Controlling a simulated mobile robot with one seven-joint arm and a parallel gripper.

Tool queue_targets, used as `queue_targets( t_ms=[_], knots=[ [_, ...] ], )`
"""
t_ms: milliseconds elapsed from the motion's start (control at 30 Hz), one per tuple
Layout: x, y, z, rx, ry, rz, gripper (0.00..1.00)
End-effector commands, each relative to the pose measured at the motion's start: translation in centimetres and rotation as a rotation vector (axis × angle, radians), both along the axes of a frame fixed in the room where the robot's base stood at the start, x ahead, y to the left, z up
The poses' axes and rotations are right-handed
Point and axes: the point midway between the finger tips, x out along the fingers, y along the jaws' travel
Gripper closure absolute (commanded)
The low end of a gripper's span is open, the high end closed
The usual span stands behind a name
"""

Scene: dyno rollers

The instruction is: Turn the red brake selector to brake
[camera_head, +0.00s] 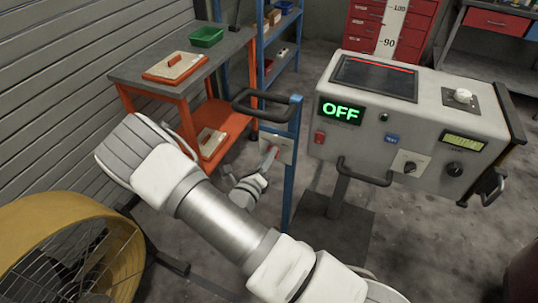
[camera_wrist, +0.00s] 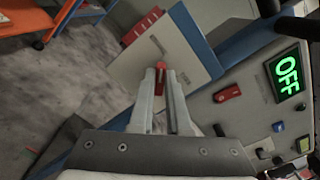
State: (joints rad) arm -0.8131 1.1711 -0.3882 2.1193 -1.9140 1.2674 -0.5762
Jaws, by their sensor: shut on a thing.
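The red brake selector (camera_wrist: 160,72) sits on a pale plate (camera_wrist: 186,62) fixed to a blue post. My gripper (camera_wrist: 160,80) is shut on the selector, with one finger on each side of it. In the head view my gripper (camera_head: 263,168) reaches the plate (camera_head: 286,149) from the lower left, and the selector (camera_head: 271,154) shows as a small red patch, partly hidden by the fingers. The plate carries small dark marks, too small to read. The plate looks tilted in the wrist view.
A console (camera_head: 420,110) stands close right of the post; its green display (camera_head: 340,111) reads OFF. A red switch (camera_head: 319,137) is below it. A dark handle bar (camera_head: 268,105) is above the plate. An orange cart (camera_head: 180,75) and yellow fan (camera_head: 75,250) are left.

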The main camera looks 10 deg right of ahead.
Motion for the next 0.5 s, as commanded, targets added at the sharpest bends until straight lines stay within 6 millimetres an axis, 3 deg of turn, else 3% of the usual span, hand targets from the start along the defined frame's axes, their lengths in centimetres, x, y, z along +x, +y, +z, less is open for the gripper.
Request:
queue_targets(
  t_ms=[100, 133, 300, 500],
  knots=[
    [0.07, -0.02, 0.07, -0.002, -0.001, 0.001, 1.0],
    [0.07, -0.02, 0.07, -0.002, -0.001, 0.001, 0.83],
    [0.07, -0.02, 0.06, -0.001, -0.002, 0.001, 0.55],
    [0.05, -0.02, 0.06, 0.0, -0.002, 0.0, 0.55]
  ],
)
